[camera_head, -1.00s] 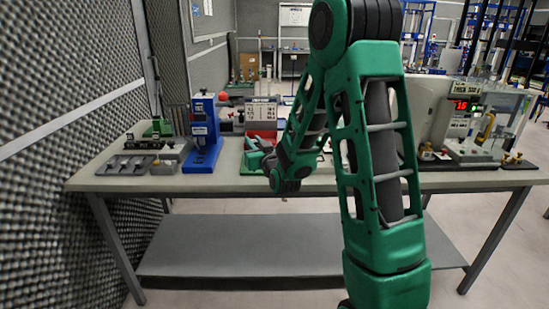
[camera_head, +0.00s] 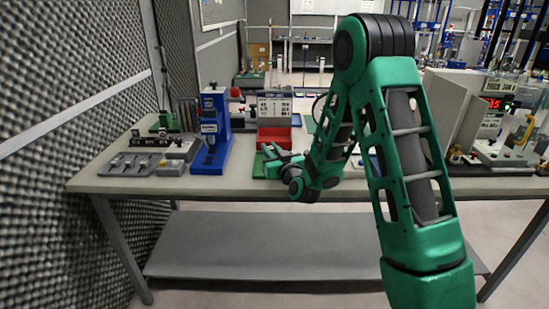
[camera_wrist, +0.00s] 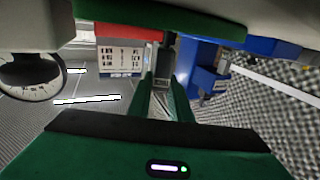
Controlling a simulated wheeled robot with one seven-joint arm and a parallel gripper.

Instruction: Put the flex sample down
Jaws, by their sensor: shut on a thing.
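My gripper (camera_head: 270,152) is over the bench, just right of the blue stand and in front of the red bin. In the wrist view my gripper (camera_wrist: 162,88) has its two green fingers close together on a small grey and dark piece, which I take to be the flex sample (camera_wrist: 162,76). The sample is too small to make out in the head view. I cannot tell whether it touches anything below or behind it.
The bench (camera_head: 120,182) carries a blue stand (camera_head: 213,135), a red bin (camera_head: 274,137) and a grey slotted block (camera_head: 133,163) at left. An instrument with a red display (camera_head: 495,104) stands at right. A foam wall (camera_head: 70,130) borders the left side.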

